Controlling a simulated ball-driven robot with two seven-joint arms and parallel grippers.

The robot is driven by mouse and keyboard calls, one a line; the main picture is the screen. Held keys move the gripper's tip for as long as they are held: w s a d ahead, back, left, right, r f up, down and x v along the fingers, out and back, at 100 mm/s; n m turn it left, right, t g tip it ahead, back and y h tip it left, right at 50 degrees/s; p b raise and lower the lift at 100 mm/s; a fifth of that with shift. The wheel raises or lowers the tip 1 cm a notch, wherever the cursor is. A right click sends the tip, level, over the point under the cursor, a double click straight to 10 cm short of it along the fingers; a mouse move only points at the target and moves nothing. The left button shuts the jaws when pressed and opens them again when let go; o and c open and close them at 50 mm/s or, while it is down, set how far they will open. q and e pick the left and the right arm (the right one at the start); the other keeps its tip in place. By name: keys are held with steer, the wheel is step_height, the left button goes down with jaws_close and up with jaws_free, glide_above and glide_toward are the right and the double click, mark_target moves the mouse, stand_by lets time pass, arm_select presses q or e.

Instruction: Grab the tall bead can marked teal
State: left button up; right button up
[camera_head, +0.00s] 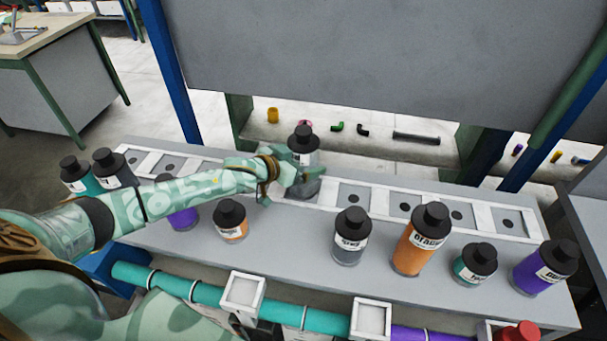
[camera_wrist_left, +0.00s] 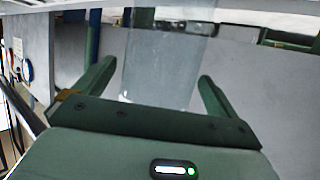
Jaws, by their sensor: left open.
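A teal can (camera_head: 76,178) with a black cap and white label stands at the far left of the bench, partly overlapped by a grey can. A shorter teal can (camera_head: 473,265) stands at the front right. My left gripper (camera_head: 303,178) is open at a grey can (camera_head: 306,158) by the slotted strip, well to the right of the far-left teal can. In the left wrist view, a pale grey translucent cylinder (camera_wrist_left: 165,60) shows between and beyond the open fingers (camera_wrist_left: 155,85). I cannot tell whether they touch it. My right gripper is not in view.
A grey can (camera_head: 112,172), purple can (camera_head: 182,218) and small orange can (camera_head: 231,222) stand near my left arm. Right of it are a grey can (camera_head: 350,240), tall orange can (camera_head: 415,245) and purple can (camera_head: 540,270). The white slotted strip (camera_head: 480,218) runs along the bench.

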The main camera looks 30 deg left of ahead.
arm_select(q)
steer(key=shift+w+d+f, duration=0.1)
steer(key=shift+w+d, duration=0.1)
steer(key=shift+w, duration=0.15)
steer(key=c, duration=1.8)
